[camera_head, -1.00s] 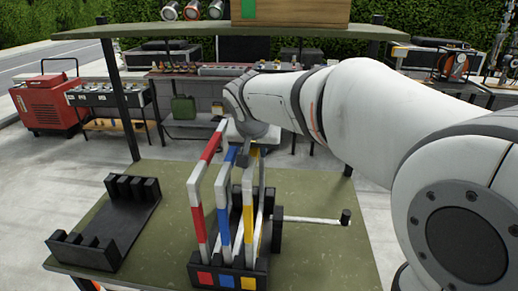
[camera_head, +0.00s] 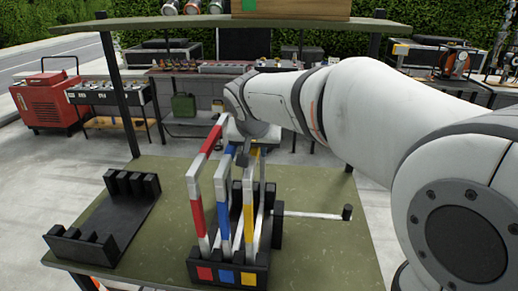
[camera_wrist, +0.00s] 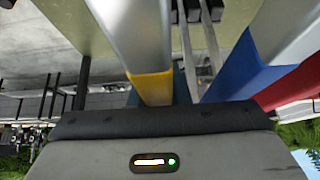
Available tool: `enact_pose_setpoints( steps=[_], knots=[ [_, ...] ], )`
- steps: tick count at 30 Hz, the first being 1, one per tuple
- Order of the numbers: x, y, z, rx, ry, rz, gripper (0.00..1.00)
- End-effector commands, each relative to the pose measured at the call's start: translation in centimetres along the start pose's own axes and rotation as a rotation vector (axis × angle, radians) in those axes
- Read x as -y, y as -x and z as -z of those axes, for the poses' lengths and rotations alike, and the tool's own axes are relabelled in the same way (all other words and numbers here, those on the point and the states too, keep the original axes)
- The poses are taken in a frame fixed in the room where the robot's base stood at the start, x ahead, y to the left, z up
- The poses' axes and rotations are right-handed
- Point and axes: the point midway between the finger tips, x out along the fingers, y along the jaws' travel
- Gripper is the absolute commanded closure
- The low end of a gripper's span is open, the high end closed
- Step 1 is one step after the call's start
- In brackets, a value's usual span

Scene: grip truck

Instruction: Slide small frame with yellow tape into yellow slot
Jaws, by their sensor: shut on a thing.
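The small frame with yellow tape (camera_head: 250,203) stands upright at the right side of the black slotted rack (camera_head: 275,230). Its near leg is behind the yellow square (camera_head: 248,279) on the rack's front. I cannot tell how deep it sits. My gripper (camera_head: 243,158) is shut on the top of this frame, and the arm partly hides the hold. In the wrist view the yellow-taped bar (camera_wrist: 151,86) runs into the jaws. The blue-taped frame (camera_head: 222,205) and red-taped frame (camera_head: 196,205) stand to its left in the rack.
A second black slotted holder (camera_head: 110,215) lies empty at the table's left. A white bar with a black end (camera_head: 310,216) extends right of the rack. The shelf (camera_head: 180,29) hangs above. The green table (camera_head: 330,260) is clear at front right.

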Motion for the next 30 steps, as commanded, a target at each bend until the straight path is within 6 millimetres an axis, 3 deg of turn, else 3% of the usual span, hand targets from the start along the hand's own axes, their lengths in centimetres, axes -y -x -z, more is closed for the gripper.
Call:
enact_pose_setpoints(
  steps=[10, 18, 30],
  knots=[
    [0.0, 0.0, 0.0, -0.001, -0.001, 0.0, 0.58],
    [0.0, 0.2, 0.0, 0.0, -0.001, 0.0, 0.58],
    [0.0, 6.3, 0.0, -0.003, 0.0, 0.003, 0.58]
  ],
)
